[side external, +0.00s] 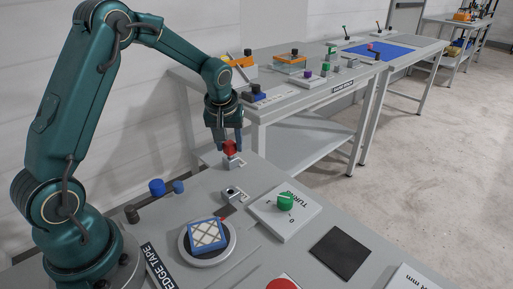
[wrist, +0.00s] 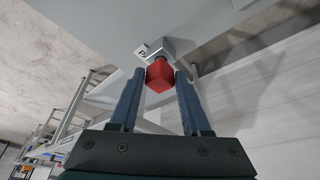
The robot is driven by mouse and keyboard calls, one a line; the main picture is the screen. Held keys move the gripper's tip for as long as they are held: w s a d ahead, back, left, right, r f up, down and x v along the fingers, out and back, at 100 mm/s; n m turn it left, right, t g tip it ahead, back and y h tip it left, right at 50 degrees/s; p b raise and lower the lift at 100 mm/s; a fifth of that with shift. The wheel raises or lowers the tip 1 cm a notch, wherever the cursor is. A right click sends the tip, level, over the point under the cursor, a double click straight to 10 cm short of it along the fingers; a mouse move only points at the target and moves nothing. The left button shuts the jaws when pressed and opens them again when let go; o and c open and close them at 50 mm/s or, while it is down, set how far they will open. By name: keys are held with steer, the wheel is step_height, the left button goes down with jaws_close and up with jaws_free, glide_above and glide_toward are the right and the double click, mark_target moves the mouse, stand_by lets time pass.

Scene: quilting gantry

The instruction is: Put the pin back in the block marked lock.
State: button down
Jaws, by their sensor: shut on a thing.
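The pin has a red, blocky head (side external: 230,148) and stands over a small pale block (side external: 232,162). In the wrist view the red head (wrist: 159,75) sits between the two blue-grey fingers of my gripper (wrist: 160,80), which is shut on it. A short dark part shows between the head and that block (wrist: 156,48). I cannot tell how deep the pin sits. The block bears a partly visible mark like a "P". A second small block (side external: 234,195) with a dark hole stands nearer the camera; its marking is not readable. My gripper (side external: 229,140) points down.
A turntable (side external: 207,259) with a blue-and-white patterned piece, a white plate with a green knob (side external: 285,201), and a dark square pad (side external: 341,254) lie nearby. A blue knob (side external: 157,187) is at left. A grey bench (side external: 300,95) with tools stands behind.

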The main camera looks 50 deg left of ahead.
steer(key=shift+r, duration=1.4)
steer(key=shift+s+f, duration=0.1)
steer(key=shift+s, duration=0.2)
steer(key=s+d+r, duration=0.5)
steer(key=s+d, duration=0.2)
steer(key=d, duration=0.3)
steer(key=shift+r, duration=0.15)
steer(key=shift+f, duration=2.9)
